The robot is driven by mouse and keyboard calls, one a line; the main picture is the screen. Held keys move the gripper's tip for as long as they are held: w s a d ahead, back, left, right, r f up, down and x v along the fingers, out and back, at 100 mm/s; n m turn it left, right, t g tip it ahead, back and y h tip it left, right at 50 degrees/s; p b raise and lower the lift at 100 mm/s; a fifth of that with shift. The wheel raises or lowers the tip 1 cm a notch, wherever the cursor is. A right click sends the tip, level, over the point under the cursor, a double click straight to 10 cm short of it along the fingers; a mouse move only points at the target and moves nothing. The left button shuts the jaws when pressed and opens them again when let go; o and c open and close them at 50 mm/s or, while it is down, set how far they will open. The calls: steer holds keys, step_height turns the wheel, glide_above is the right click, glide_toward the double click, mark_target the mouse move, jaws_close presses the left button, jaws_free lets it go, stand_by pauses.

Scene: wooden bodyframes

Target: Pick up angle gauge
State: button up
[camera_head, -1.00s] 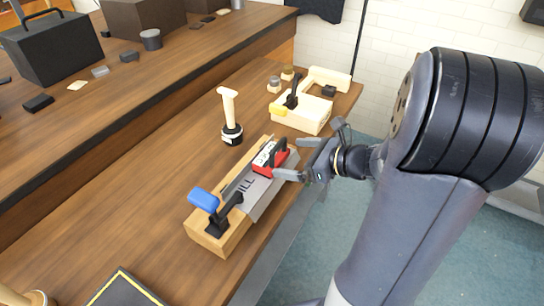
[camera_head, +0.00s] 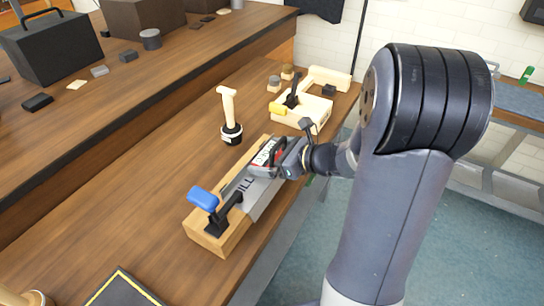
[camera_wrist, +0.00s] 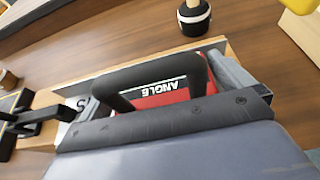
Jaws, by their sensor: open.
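The angle gauge (camera_head: 264,156), red and black with a white "ANGLE" label, lies on the wooden block (camera_head: 208,240) near the table's right edge. In the wrist view, its red body (camera_wrist: 162,99) and label show close up, with a black arched handle above them. My gripper (camera_head: 268,160) is at the gauge, its jaws open. In the wrist view, grey finger parts show at the right and lower left, with the gauge between them. Contact cannot be told. My gripper hides part of the gauge in the head view.
A blue-handled black clamp (camera_head: 216,208) stands on the block's near end, beside a grey lettered sheet (camera_head: 250,192). A pale-handled tool (camera_head: 230,115) stands behind. A pale wooden box (camera_head: 301,108) with a yellow-tipped clamp is farther back. Bare table lies left of the block.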

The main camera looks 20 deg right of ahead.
steer(key=c, duration=0.9)
